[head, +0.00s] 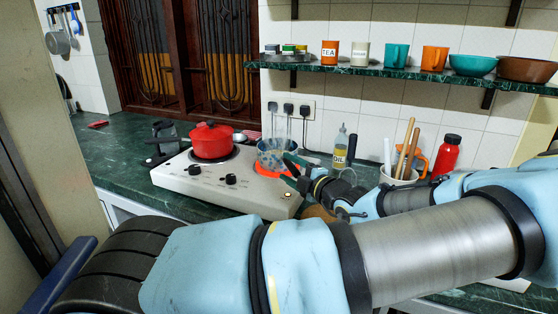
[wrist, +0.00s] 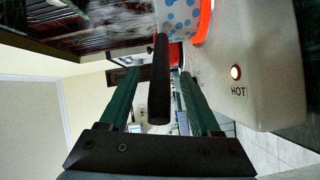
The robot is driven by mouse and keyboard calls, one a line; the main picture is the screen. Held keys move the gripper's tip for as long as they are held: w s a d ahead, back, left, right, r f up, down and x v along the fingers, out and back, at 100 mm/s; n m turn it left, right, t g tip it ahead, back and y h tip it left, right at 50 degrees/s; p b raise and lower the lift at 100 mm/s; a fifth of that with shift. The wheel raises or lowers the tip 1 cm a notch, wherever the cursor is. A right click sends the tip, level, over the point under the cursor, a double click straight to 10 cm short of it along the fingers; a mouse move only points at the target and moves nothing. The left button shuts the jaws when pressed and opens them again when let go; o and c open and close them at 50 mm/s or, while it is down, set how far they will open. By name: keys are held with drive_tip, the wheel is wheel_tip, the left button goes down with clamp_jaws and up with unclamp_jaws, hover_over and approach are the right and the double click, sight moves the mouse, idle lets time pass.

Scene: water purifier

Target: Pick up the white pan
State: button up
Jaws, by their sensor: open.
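The white pan with blue dots (head: 270,158) sits on the glowing orange-red right burner of the hob in the head view. In the wrist view its dotted side (wrist: 178,14) shows at the top, with the orange burner edge beside it. A dark handle (wrist: 160,85) points toward the wrist camera and lies between the two green fingers. My gripper (head: 290,172) is at the right front of the pan; in the wrist view (wrist: 156,76) its fingers are apart on either side of the handle, with gaps visible. My arm covers the handle in the head view.
The cream hob (head: 205,187) has a red lidded pot (head: 211,140) on its left burner. A lit HOT lamp (wrist: 235,72) is on its top. An oil bottle (head: 340,148), utensil pot (head: 398,176) and red bottle (head: 446,156) stand right. The counter left (head: 110,150) is mostly clear.

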drive_tip(key=shift+w+a, duration=0.3)
drive_tip(key=shift+w, duration=0.15)
clamp_jaws()
idle(0.5)
